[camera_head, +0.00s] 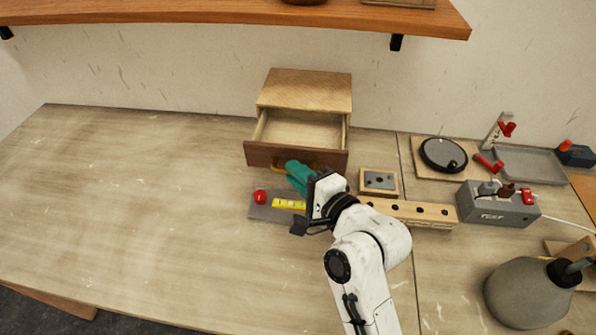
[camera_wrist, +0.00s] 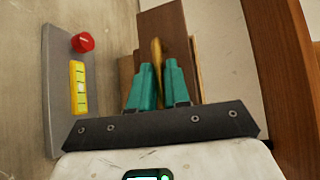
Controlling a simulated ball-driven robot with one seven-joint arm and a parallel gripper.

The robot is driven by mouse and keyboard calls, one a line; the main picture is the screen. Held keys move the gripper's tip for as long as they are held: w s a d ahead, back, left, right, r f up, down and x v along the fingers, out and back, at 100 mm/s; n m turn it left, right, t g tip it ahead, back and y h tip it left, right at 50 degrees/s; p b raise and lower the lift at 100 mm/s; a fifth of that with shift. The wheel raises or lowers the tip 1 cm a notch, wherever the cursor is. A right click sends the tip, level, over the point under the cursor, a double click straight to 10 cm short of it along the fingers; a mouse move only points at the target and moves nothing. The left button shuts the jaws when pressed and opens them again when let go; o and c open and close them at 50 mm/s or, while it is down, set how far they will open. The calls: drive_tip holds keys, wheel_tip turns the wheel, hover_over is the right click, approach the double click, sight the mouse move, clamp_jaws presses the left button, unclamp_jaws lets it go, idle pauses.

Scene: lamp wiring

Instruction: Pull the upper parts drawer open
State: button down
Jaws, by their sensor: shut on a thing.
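The wooden parts cabinet (camera_head: 305,90) stands against the wall in the head view. Its upper drawer (camera_head: 296,157) is pulled out, and its inside looks empty. The drawer has a dark brown front, which also shows in the wrist view (camera_wrist: 175,30). A brass handle (camera_wrist: 157,58) is on that front. My gripper (camera_head: 296,170) has teal fingers and is at the drawer front. In the wrist view my gripper (camera_wrist: 158,75) is shut on the handle, which lies between the fingertips. The fingers hide part of the handle.
A grey plate (camera_head: 262,212) with a red knob (camera_head: 260,197) and a yellow level (camera_head: 289,204) lies just below the drawer. A holed wooden block (camera_head: 432,213) and a grey test box (camera_head: 495,207) are right. A shelf (camera_head: 200,12) overhangs. The table's left side is clear.

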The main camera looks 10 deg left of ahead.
drive_tip(key=c, duration=1.2)
unclamp_jaws()
drive_tip(key=shift+s, duration=0.1)
drive_tip(key=shift+o, duration=0.2)
drive_tip(key=shift+d, duration=0.1)
drive_tip(key=b+v, duration=0.2)
drive_tip(key=v, duration=0.8)
drive_tip(key=shift+s+d, duration=0.15)
drive_tip(key=shift+s, duration=0.2)
